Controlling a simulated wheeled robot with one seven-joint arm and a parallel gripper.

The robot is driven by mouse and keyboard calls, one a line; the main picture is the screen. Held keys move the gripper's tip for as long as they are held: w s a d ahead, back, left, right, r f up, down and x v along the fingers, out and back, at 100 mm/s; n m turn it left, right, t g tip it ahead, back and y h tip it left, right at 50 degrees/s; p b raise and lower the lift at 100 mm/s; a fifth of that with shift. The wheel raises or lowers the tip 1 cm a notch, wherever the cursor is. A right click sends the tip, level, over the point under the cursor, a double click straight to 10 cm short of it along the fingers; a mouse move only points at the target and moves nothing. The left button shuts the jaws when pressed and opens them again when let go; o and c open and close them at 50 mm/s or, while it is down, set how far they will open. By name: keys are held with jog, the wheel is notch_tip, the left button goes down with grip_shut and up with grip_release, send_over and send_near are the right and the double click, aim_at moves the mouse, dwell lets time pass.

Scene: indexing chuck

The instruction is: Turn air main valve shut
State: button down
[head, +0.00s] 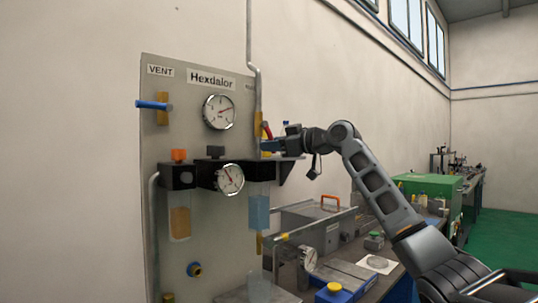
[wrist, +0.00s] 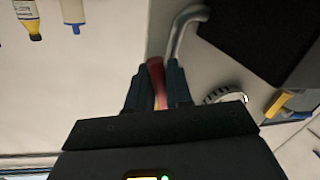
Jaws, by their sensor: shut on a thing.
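The red valve handle (head: 266,130) shows beside that pipe, tilted and partly hidden by my gripper (head: 272,146). In the wrist view my gripper (wrist: 157,80) has its two dark fingers shut on the red handle (wrist: 155,70), which sticks out beyond them.
A blue handle (head: 152,105) sits under the VENT label. Two gauges (head: 219,112) and a dark bracket (head: 284,166) are close to my gripper. A bench below holds a grey toolbox (head: 318,222) and small items. Yellow bottles (wrist: 27,16) show in the wrist view.

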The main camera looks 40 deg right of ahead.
jog(key=d+r+n+g+h, duration=0.1)
jog(key=d+r+n+h, duration=0.2)
jog(key=n, duration=0.9)
jog(key=shift+d+r, duration=0.4)
jog(key=shift+r, duration=0.9)
jog(key=c, duration=1.2)
grip_release()
jog(key=s+r+b, duration=0.1)
jog(key=s+b, duration=0.1)
jog(key=s, duration=0.5)
jog(key=shift+s+r, duration=0.3)
